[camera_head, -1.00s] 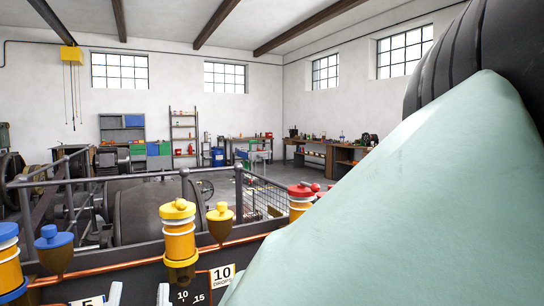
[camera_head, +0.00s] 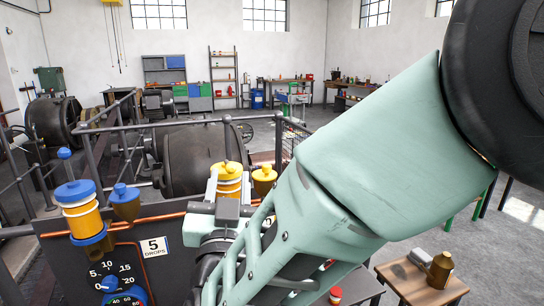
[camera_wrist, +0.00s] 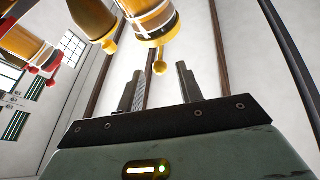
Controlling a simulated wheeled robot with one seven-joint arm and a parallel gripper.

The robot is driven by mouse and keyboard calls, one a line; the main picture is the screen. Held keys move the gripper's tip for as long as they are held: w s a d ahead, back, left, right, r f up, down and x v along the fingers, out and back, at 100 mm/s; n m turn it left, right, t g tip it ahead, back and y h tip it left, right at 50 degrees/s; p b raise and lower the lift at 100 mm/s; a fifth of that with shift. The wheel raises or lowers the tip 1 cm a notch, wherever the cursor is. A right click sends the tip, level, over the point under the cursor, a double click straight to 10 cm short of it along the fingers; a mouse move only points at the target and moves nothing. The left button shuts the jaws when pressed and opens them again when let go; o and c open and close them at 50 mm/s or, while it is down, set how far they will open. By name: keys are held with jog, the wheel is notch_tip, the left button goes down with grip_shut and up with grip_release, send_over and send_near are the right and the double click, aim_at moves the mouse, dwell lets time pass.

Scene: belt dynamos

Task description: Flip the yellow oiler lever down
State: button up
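The yellow oiler (camera_head: 229,186) stands on the dark panel, with an amber body, white bands and a yellow cap. Its thin yellow lever (camera_head: 227,146) points up from the cap. In the wrist view the oiler (camera_wrist: 151,20) is at the top and the lever's ball knob (camera_wrist: 159,68) shows between the two spread fingers (camera_wrist: 159,78). The gripper is open; contact with the lever cannot be told. My arm hides the panel below and right of the oiler.
A blue oiler (camera_head: 82,215) with a raised lever and a blue cup (camera_head: 125,203) stand to the left. A yellow cup (camera_head: 264,180) is close on the right. A copper pipe and grey railing (camera_head: 180,124) run behind. A small table (camera_head: 400,280) stands lower right.

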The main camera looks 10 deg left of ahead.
aim_at(231, 174)
jog(key=shift+p+x, duration=0.5)
jog(key=shift+x, duration=1.4)
grip_shut()
jog(key=shift+f+b, duration=0.2)
jog(key=shift+b, duration=0.35)
